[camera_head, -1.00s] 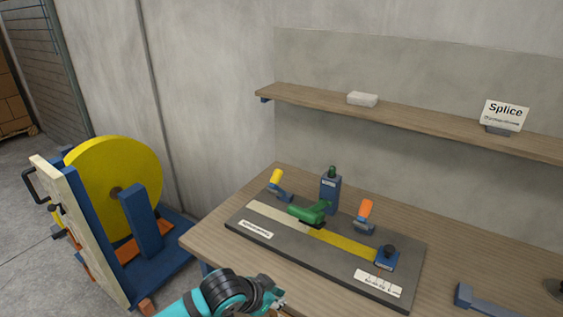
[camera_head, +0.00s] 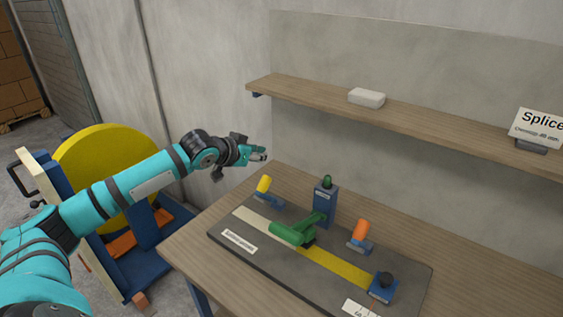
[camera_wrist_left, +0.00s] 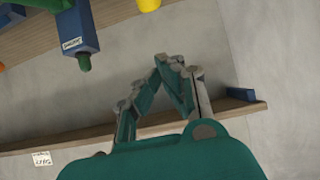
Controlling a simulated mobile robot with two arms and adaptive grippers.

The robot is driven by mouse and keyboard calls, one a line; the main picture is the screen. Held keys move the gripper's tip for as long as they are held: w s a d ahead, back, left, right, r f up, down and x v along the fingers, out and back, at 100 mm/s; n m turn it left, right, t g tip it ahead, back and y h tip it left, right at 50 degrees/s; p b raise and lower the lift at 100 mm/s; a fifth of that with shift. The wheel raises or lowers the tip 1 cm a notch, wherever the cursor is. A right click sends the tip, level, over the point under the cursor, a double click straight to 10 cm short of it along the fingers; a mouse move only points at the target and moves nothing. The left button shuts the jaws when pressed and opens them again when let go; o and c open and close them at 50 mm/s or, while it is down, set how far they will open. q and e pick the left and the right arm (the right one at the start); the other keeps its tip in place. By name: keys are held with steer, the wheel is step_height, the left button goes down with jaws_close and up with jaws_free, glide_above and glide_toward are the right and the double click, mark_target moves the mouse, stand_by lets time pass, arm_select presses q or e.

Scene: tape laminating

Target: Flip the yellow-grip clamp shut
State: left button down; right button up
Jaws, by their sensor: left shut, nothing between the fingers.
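The yellow-grip clamp (camera_head: 264,185) stands at the far left corner of the dark splicing board (camera_head: 225,239), its yellow grip raised and leaning. Its grip also shows in part at the top edge of the left wrist view (camera_wrist_left: 149,4). My left gripper (camera_head: 262,154) is up at the table's back left corner, above and behind the clamp, apart from it. In the left wrist view the fingers (camera_wrist_left: 168,62) come together at the tips with nothing between them. My right gripper is in neither view.
An orange-grip clamp (camera_head: 361,231), a green handled tool (camera_head: 292,233) and a blue post with a green knob (camera_head: 326,200) stand on the board. A shelf (camera_head: 440,113) runs along the wall above. A yellow roll (camera_head: 92,150) stands left of the table.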

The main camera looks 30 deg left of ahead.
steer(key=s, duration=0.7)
arm_select(q)
steer(key=p+x, duration=0.2)
steer(key=x, duration=0.2)
steer(key=shift+w+f, duration=0.1)
steer(key=shift+w, duration=0.35)
step_height(320, 180, down, 4)
steer(key=p, duration=0.3)
steer(key=shift+f, duration=0.45)
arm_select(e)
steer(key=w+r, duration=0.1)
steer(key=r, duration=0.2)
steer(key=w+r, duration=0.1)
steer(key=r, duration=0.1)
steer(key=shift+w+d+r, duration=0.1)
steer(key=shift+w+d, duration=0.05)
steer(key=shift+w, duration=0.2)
arm_select(q)
steer(key=shift+w, duration=0.1)
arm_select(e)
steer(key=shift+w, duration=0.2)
